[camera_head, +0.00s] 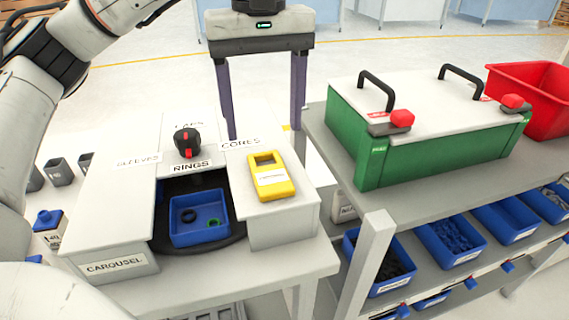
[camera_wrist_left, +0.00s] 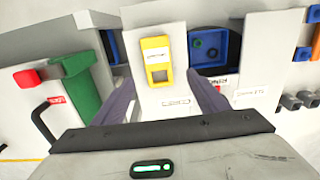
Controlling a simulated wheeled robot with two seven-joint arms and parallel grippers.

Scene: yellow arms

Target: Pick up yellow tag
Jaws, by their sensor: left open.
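The yellow tag (camera_head: 265,188) lies flat on the white panel marked CONES, right of the carousel's opening. It has a dark window and a white label. It also shows in the left wrist view (camera_wrist_left: 156,44), upper middle. My left gripper (camera_head: 263,132) has its two purple fingers wide apart, just beyond the tag's far end in the head view. In the left wrist view the left gripper (camera_wrist_left: 162,82) has a finger on each side of the panel, with the tag ahead between them. Nothing is held. My right gripper is in neither view.
A black and red knob (camera_head: 187,142) stands on the carousel (camera_head: 115,228) left of the tag. A blue bin (camera_head: 183,235) with rings sits in its opening. A green case (camera_head: 365,145) and a red bin (camera_head: 538,92) stand on the shelf at right, above several blue bins.

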